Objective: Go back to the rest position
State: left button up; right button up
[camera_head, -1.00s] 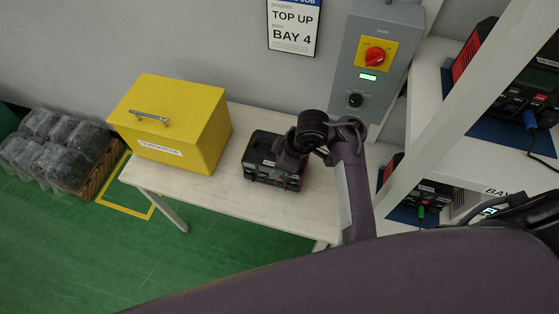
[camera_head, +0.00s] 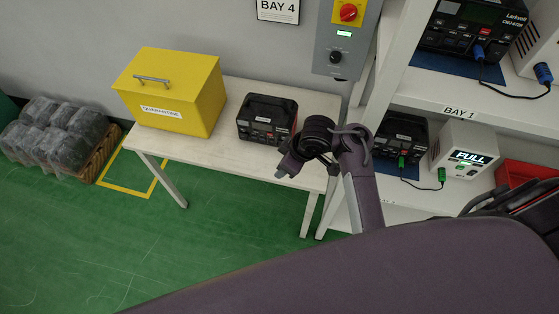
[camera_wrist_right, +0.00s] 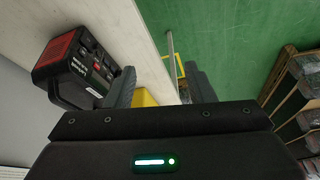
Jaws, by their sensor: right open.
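My right gripper (camera_head: 287,168) hangs in front of the bench's front edge, beside the black charger unit (camera_head: 266,119). It is open and empty in the right wrist view (camera_wrist_right: 160,88), its two dark fingers apart. The black unit with red parts stands on the white bench (camera_head: 232,150), apart from the gripper; in the right wrist view the unit (camera_wrist_right: 76,68) is at the left. My left gripper is not in view.
A yellow quarantine box (camera_head: 175,90) stands on the bench's left. At the right is a white shelf (camera_head: 480,112) with chargers (camera_head: 402,138) and cables. The green floor (camera_head: 120,245) before the bench is clear.

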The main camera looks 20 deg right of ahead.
jog(key=shift+s+d+f, duration=0.15)
jog(key=shift+s+d, duration=0.05)
jog(key=shift+s, duration=0.05)
jog(key=s+a+f+m+g+y+b, duration=0.1)
jog(key=s+a+f+m+b, duration=0.2)
jog(key=f, duration=0.8)
jog(key=s+a+f+b, duration=0.1)
jog(key=s+f+b, duration=0.25)
jog(key=f, duration=0.65)
jog(key=s+a+f+m+g+y+b, duration=0.15)
jog(key=s+f, duration=0.25)
jog(key=f, duration=0.7)
jog(key=s+d+f+h+b, duration=0.1)
jog(key=s+d+f+b, duration=0.1)
jog(key=s+d+f, duration=0.2)
jog(key=s+d+f+m+h+b, duration=0.1)
jog(key=s+d+f+h+b, duration=0.1)
jog(key=s+f, duration=0.7)
jog(key=s+d+f+h+b, duration=0.2)
jog(key=s+d+f, duration=0.3)
jog(key=s, duration=0.5)
notch_tip(320, 180, down, 3)
jog(key=shift+s+d+r, duration=0.15)
jog(key=shift+s+d, duration=0.05)
jog(key=shift+d, duration=0.15)
jog(key=shift+w+m+b, duration=0.1)
jog(key=shift+m+b, duration=0.15)
jog(key=shift+b, duration=0.1)
